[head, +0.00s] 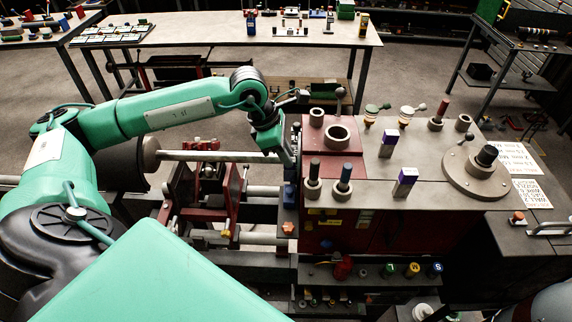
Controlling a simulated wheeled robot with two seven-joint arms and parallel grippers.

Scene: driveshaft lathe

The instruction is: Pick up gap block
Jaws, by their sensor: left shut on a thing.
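My left arm reaches in from the left, and my left gripper (289,160) points down at the left edge of the red-sided headstock with the grey top (365,180). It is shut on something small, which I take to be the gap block. The gripper hides most of it, so its shape and colour cannot be told. The end of a long grey shaft (220,156) lies just left of the gripper; I cannot tell whether they touch. My right gripper is not in view.
Knobs and levers stand up from the headstock, including a round dial (477,172) at right. A red rest (203,185) stands under the shaft. A workbench (210,32) with small parts is at the back. Open floor (420,80) lies behind the lathe.

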